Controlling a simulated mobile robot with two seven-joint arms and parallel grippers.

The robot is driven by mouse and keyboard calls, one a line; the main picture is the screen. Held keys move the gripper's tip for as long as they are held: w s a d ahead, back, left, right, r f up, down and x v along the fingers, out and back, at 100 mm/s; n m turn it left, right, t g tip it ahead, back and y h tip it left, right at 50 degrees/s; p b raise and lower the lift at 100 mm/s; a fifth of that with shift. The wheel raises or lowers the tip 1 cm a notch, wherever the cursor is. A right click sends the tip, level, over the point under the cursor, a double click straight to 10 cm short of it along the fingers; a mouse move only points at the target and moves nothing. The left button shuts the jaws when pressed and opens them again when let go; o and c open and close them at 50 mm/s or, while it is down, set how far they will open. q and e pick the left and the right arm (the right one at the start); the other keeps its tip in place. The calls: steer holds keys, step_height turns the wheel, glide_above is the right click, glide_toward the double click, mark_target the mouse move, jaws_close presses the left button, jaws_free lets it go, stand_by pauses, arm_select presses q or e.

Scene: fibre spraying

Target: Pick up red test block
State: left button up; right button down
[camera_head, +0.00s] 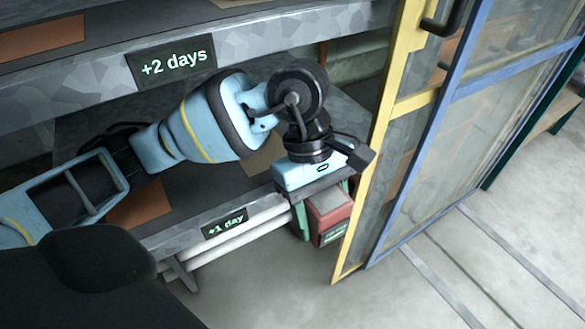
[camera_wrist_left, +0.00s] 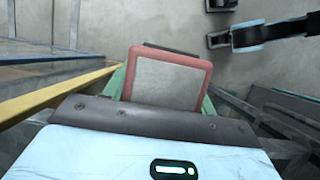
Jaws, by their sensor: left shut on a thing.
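The red test block (camera_head: 331,214) is held by my left gripper (camera_head: 322,222), which points down in front of the shelf. The gripper has green fingers, and they lie along the sides of the block. In the left wrist view the block (camera_wrist_left: 167,79) shows a red rim around a grey face, between the green fingers of my left gripper (camera_wrist_left: 165,88). The gripper is shut on the block. My right gripper is not clearly seen in either view.
A grey shelf with a "+2 days" label (camera_head: 173,65) is above, and a lower shelf has a "+1 day" label (camera_head: 225,223). A yellow frame post (camera_head: 377,150) and a blue-framed glazed door (camera_head: 440,130) stand close right of the gripper. Bare floor (camera_head: 440,275) lies at the lower right.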

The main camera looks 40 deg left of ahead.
arm_select(q)
steer(key=s+d+p, duration=0.1)
steer(key=s+d, duration=0.3)
steer(key=d, duration=0.7)
steer(key=s+d+p, duration=0.1)
steer(key=s+d, duration=0.4)
steer(key=d, duration=0.6)
steer(key=shift+a, duration=0.1)
